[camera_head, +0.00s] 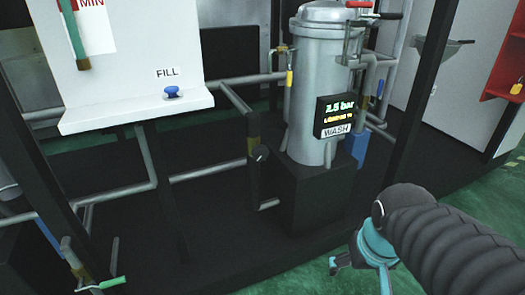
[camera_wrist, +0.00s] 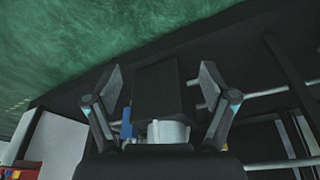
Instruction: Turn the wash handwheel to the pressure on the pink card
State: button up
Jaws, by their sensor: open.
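A dark display (camera_head: 337,115) labelled WASH hangs on the silver vessel (camera_head: 318,70). Its top line looks like 1.5 or 2.5 bar; the smaller yellow line is too blurred to read surely. I cannot surely pick out the wash handwheel. A small dark round knob (camera_head: 260,153) sits on the pipework left of the vessel. No pink card is visible. My gripper (camera_head: 362,268) is open and empty, low at the right front, apart from the vessel. In the wrist view my gripper (camera_wrist: 162,84) has its fingers spread, with the black plinth (camera_wrist: 157,88) beyond them.
A white shelf (camera_head: 140,112) with a blue FILL knob (camera_head: 173,92) stands at the left. Dark upright posts (camera_head: 424,85) frame the skid. A green-handled valve (camera_head: 112,283) is at the lower left. Green floor (camera_head: 480,215) is clear at the right.

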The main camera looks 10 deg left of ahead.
jog(key=w+a+f+n+b, duration=0.2)
jog(key=w+a+f, duration=0.1)
jog(key=w+f, duration=0.85)
jog(key=n+t+y+b, duration=0.2)
jog(key=n+t+y, duration=0.1)
jog(key=t+y, duration=0.75)
send_near(260, 153)
jog(key=f+t+h, duration=0.1)
jog(key=t+h, duration=0.1)
jog(key=p+x, duration=0.1)
jog(key=x, duration=1.2)
jog(key=shift+a+f+p, duration=0.25)
jog(key=shift+a+p, duration=0.15)
jog(key=shift+a, duration=0.05)
jog(key=shift+s, duration=0.1)
jog(key=shift+c, duration=0.2)
jog(key=c, duration=1.1)
jog(key=shift+c, duration=0.2)
